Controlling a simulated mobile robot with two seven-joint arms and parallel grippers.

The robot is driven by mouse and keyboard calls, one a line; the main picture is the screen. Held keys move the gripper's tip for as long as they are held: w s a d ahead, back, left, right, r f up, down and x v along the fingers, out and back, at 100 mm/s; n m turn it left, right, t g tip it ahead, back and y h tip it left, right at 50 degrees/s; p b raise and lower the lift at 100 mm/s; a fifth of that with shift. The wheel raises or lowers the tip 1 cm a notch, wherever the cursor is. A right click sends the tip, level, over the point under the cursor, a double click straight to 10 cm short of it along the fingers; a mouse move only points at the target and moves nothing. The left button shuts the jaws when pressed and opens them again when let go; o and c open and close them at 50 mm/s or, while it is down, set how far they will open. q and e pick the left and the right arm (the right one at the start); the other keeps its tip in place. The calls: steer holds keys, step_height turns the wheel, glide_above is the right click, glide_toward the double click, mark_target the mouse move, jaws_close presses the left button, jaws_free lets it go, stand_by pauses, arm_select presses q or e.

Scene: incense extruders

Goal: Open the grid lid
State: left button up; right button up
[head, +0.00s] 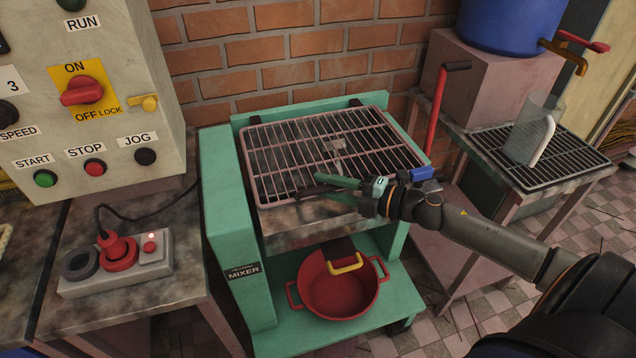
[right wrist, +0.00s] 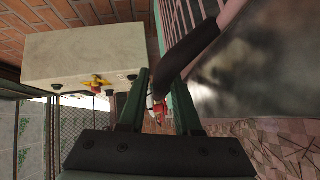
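The grid lid (head: 287,145) is a pale metal grille lying flat and closed over the green mixer (head: 222,190) in the head view. A dark handle (head: 309,191) is at its front edge. My right gripper (head: 321,186) is at this front edge, with its green fingers apart near the handle. In the right wrist view, the dark handle (right wrist: 190,48) reaches toward the gap between the fingertips (right wrist: 161,82). Whether the fingers touch it I cannot tell. My left gripper is not in view.
A red pot (head: 340,296) stands on the mixer's lower shelf. A control panel (head: 125,100) and a socket box with a red plug (head: 118,250) are on the left. A red lever (head: 437,115) and a side table with a drip grid (head: 560,165) are on the right.

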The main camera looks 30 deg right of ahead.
steer(key=shift+x, duration=1.15)
steer(key=shift+c, duration=0.3)
jaws_close()
stand_by(0.4)
